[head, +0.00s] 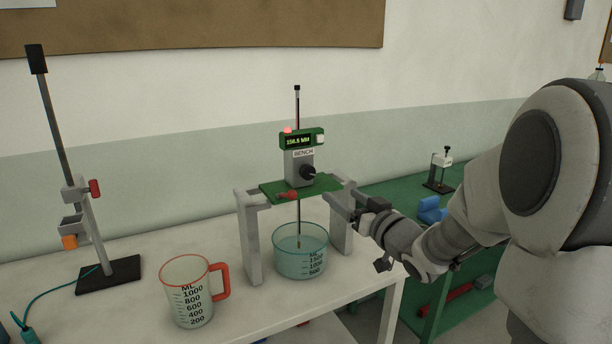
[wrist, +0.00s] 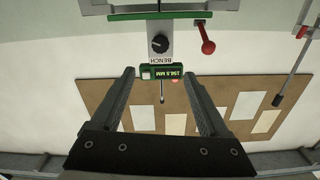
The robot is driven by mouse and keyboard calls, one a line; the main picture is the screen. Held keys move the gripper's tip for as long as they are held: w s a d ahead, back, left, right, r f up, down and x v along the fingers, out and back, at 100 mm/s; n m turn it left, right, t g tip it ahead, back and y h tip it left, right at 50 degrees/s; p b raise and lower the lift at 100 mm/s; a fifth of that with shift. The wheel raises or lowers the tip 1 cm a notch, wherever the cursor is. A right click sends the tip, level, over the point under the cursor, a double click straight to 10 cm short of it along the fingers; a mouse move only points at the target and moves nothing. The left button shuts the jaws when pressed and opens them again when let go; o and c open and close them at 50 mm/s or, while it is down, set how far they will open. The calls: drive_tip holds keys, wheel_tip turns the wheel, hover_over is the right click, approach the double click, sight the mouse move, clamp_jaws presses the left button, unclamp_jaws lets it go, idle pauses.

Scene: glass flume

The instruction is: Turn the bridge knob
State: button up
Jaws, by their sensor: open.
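The black bridge knob (head: 308,172) sits on the front of a grey housing marked BENCH, above the green bridge plate (head: 270,190). A green readout (head: 298,140) showing about 156.8 mm tops the housing. In the wrist view, which is upside down, the knob (wrist: 160,43) lies beyond the fingertips, roughly midway between them. My gripper (wrist: 158,76) is open and empty, with its fingers apart. In the head view my gripper (head: 343,203) is at the right end of the bridge, to the right of and below the knob; contact there cannot be told.
A red-tipped lever (head: 287,195) sticks out of the bridge's front. A glass beaker (head: 300,262) stands under the bridge, around a thin rod. A red-handled jug (head: 188,300) and a clamp stand (head: 108,272) stand left on the white table. A green bench is at right.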

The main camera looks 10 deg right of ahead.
sight(310, 173)
drive_tip(key=x, duration=1.5)
drive_tip(key=shift+w+a+p, duration=0.15)
drive_tip(key=shift+w+p, duration=0.1)
drive_tip(key=shift+p, duration=0.05)
drive_tip(key=shift+f, duration=0.1)
clamp_jaws()
